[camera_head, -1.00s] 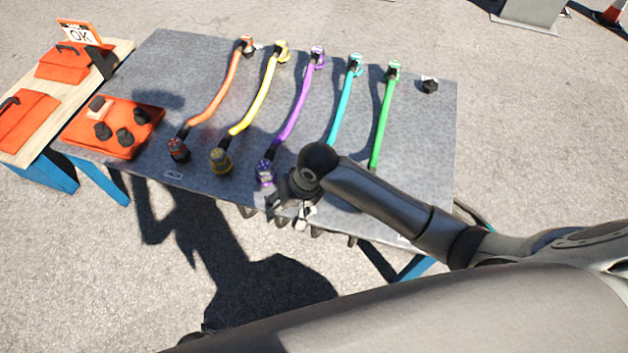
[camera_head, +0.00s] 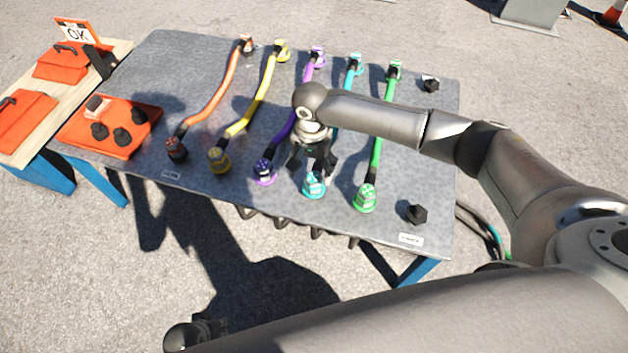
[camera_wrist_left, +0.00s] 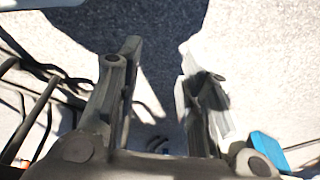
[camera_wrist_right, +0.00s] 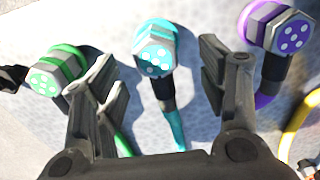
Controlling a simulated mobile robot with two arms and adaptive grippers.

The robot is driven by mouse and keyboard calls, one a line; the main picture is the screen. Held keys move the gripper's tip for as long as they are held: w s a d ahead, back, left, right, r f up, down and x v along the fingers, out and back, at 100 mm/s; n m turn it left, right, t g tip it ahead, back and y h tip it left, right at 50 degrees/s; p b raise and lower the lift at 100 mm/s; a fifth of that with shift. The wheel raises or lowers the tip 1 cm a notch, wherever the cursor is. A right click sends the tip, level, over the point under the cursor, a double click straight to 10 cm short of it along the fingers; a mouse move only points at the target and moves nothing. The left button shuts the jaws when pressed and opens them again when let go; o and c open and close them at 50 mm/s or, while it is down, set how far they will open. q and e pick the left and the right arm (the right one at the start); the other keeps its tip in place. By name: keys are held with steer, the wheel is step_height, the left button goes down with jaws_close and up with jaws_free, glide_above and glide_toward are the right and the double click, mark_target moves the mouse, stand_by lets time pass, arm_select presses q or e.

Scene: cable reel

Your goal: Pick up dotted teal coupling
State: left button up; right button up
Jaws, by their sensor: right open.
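The teal coupling (camera_head: 314,186) stands near the front edge of the grey table, at the near end of the teal cable. In the right wrist view it is the teal and grey coupling (camera_wrist_right: 156,48) with pale dots on its face. My right gripper (camera_head: 313,170) is just above and behind it in the head view. In the right wrist view, that gripper (camera_wrist_right: 158,78) is open and empty, with the coupling ahead between its fingers and no visible contact. My left gripper (camera_wrist_left: 160,65) is open and empty over the pavement, off the table's front.
The purple coupling (camera_head: 265,172) and green coupling (camera_head: 365,198) stand on either side, close to my right gripper. Yellow (camera_head: 219,160) and orange (camera_head: 176,149) couplings are further left. A black cap (camera_head: 416,213) stands at the right. An orange tray (camera_head: 90,137) holds black pieces.

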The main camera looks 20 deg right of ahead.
mark_target(314, 176)
steer(key=shift+d+f+b, duration=0.15)
steer(key=shift+f+b, duration=0.25)
steer(key=shift+f, duration=0.9)
steer(key=shift+d+f+b, duration=0.1)
steer(key=shift+f+b, duration=0.3)
steer(key=shift+f, duration=1.25)
arm_select(q)
step_height(314, 176, up, 6)
steer(key=w, duration=0.2)
steer(key=shift+r, duration=0.25)
steer(key=shift+d, duration=0.1)
arm_select(e)
steer(key=c, duration=1.2)
